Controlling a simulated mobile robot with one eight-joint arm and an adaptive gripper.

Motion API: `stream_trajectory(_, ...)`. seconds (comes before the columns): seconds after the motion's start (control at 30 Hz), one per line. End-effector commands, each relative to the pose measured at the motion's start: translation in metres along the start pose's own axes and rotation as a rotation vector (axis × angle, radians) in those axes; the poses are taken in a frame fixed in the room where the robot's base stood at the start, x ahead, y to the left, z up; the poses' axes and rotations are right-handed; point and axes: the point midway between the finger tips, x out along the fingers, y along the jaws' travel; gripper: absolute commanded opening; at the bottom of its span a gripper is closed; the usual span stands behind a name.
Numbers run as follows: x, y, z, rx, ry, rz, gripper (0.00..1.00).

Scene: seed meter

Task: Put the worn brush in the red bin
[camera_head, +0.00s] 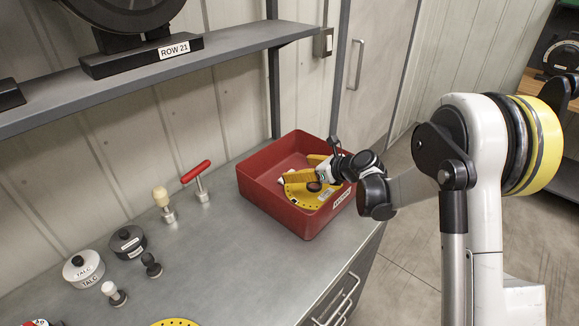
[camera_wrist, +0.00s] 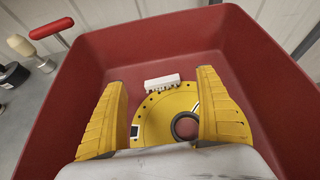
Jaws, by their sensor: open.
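The red bin (camera_head: 276,212) stands at the counter's right end, and its walls fill most of the wrist view (camera_wrist: 273,75). Inside it a small white block (camera_wrist: 163,81) with a ragged, toothed lower edge looks like the worn brush. It lies at the far edge of a yellow disc (camera_wrist: 158,118) with a dark ring on it; the disc also shows in the head view (camera_head: 297,190). My gripper (camera_wrist: 161,84) reaches into the bin with its yellow fingers apart, one on each side of the white block. I see no finger contact with the block.
A red-handled tool (camera_head: 201,183) and a wooden-handled tool (camera_head: 164,205) stand left of the bin. Two round tins, one white (camera_head: 84,270) and one dark (camera_head: 128,243), and two small knobbed pieces are further left. A shelf (camera_head: 150,70) overhangs the counter's back.

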Motion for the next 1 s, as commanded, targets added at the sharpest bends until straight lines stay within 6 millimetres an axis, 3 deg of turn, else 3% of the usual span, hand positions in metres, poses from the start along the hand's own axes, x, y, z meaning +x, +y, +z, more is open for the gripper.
stream_trajectory(0.1, -0.029, -0.001, 0.002, 0.002, 0.000, -0.002, 0.83)
stream_trajectory(0.23, -0.051, -0.001, 0.001, 0.002, -0.001, -0.002, 0.83)
stream_trajectory(0.53, -0.065, 0.000, 0.000, 0.001, -0.001, -0.001, 0.83)
stream_trajectory(0.6, -0.068, -0.001, 0.008, 0.020, -0.020, -0.010, 0.83)
stream_trajectory(0.67, -0.076, -0.003, 0.027, 0.066, -0.067, -0.033, 0.83)
stream_trajectory(0.77, -0.107, -0.012, 0.086, 0.242, -0.228, -0.107, 0.83)
stream_trajectory(0.87, -0.168, -0.030, 0.155, 0.544, -0.470, -0.204, 0.83)
stream_trajectory(0.9, -0.197, -0.038, 0.176, 0.689, -0.572, -0.240, 0.83)
stream_trajectory(1.0, -0.271, -0.056, 0.201, 1.072, -0.814, -0.315, 0.83)
